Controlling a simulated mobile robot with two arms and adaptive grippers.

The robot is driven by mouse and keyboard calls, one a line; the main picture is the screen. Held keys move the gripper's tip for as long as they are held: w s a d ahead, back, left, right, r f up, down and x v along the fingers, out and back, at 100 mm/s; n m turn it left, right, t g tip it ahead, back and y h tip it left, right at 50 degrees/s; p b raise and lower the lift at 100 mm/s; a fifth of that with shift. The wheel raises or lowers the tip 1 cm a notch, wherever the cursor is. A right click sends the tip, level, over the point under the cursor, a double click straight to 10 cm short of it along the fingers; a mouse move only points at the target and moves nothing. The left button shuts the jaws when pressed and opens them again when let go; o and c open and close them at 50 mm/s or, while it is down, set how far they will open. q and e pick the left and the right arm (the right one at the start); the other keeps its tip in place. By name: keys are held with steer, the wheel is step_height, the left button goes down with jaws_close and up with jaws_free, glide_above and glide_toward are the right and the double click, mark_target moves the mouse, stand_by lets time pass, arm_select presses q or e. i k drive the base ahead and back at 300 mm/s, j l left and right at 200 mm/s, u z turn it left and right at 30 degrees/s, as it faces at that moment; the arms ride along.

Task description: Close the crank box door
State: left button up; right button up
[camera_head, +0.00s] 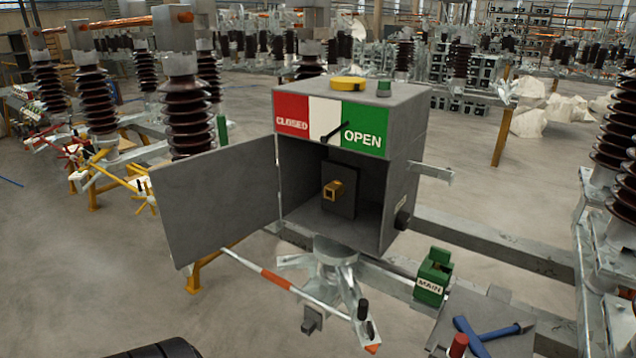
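The crank box (405,120) is a grey box in the middle of the head view. Its door (222,203) is a flat grey panel, hinged at the box's left front edge and swung wide open to the left. The open front shows a dark inside with a brass-coloured square crank socket (333,190) on a dark block. Above the opening is a red, white and green panel (325,119) marked CLOSED and OPEN, with a black pointer beside the word OPEN. Neither of my grippers can be made out in this view.
A crank rod with an orange band (277,279) lies below the door and box. A grey beam (495,246) runs right. Brown insulators (187,115) stand behind the door.

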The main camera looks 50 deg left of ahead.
mark_target(208, 201)
steer(key=j, duration=0.5)
steer(key=j+z, duration=0.1)
steer(key=j, duration=0.4)
steer(key=k+j, duration=0.1)
steer(key=j, duration=0.4)
steer(key=j+z, duration=0.15)
steer(key=j, duration=0.35)
steer(key=k+j, duration=0.15)
steer(key=j, duration=0.35)
steer(key=j+z, duration=0.1)
steer(key=j, duration=0.35)
steer(key=k+j, duration=0.15)
steer(key=j, duration=0.35)
steer(key=k+j+z, duration=0.1)
steer(key=j, duration=0.4)
